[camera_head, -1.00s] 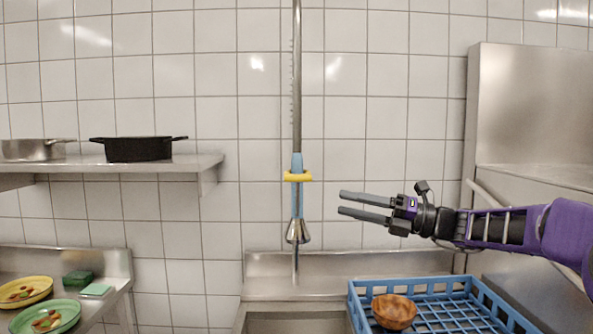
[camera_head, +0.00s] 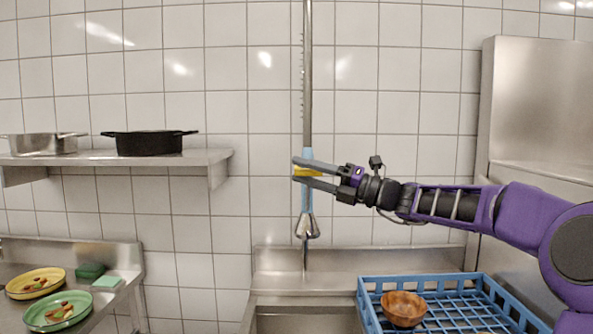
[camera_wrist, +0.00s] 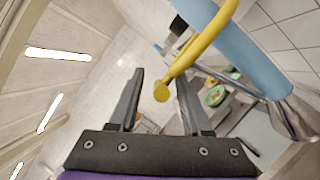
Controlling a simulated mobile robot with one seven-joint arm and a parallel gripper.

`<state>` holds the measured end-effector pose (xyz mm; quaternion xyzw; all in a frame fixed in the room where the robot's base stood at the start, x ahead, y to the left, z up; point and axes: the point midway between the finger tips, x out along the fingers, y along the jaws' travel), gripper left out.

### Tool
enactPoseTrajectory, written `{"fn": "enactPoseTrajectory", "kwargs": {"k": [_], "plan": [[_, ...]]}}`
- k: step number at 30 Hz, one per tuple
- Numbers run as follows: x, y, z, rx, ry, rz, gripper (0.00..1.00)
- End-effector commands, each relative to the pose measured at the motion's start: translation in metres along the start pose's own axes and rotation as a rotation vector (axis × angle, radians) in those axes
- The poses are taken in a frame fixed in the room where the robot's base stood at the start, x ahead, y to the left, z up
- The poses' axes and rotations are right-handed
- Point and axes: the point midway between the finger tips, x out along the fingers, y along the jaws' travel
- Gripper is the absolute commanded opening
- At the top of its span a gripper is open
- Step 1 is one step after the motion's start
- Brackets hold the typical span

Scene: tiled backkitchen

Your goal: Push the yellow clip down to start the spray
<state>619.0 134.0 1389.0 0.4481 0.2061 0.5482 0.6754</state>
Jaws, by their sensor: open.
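The sprayer hangs upright over the sink, with a light blue handle (camera_head: 306,200) and a metal spray head (camera_head: 307,229) below it. The yellow clip (camera_head: 308,171) sits around the upper handle. My gripper (camera_head: 295,170) comes in from the right at clip height, open, one finger above and one below the clip. In the wrist view the clip (camera_wrist: 203,42) loops around the blue handle (camera_wrist: 235,45). Its rounded end (camera_wrist: 161,92) shows between the open fingers (camera_wrist: 160,76). I cannot tell whether either finger touches the clip.
A blue rack (camera_head: 366,308) holding a wooden bowl (camera_head: 403,308) stands below my arm. A steel shelf (camera_head: 205,160) with a black pot (camera_head: 149,143) and a metal pan (camera_head: 43,144) is at left. Plates (camera_head: 57,312) and sponges (camera_head: 90,270) lie on the lower left counter.

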Motion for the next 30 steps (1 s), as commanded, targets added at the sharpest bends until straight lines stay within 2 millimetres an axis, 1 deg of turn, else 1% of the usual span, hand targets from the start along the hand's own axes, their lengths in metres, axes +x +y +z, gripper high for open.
{"fn": "enactPoseTrajectory", "kwargs": {"k": [1, 6, 15, 17, 18, 23, 24, 30], "plan": [[0.007, 0.000, 0.000, 0.001, 0.001, 0.002, 0.48], [0.019, 0.000, 0.000, 0.001, 0.000, 0.000, 0.48], [0.021, 0.000, 0.000, 0.000, 0.000, -0.001, 0.48], [0.021, 0.000, 0.000, 0.000, 0.000, -0.001, 0.39], [0.021, 0.000, 0.000, 0.000, 0.000, -0.001, 0.32], [0.021, 0.000, 0.000, 0.000, -0.001, 0.000, 0.03], [0.021, 0.000, 0.000, 0.000, -0.001, 0.000, 0.00], [0.021, 0.001, 0.001, -0.001, -0.001, 0.001, 0.00]]}}
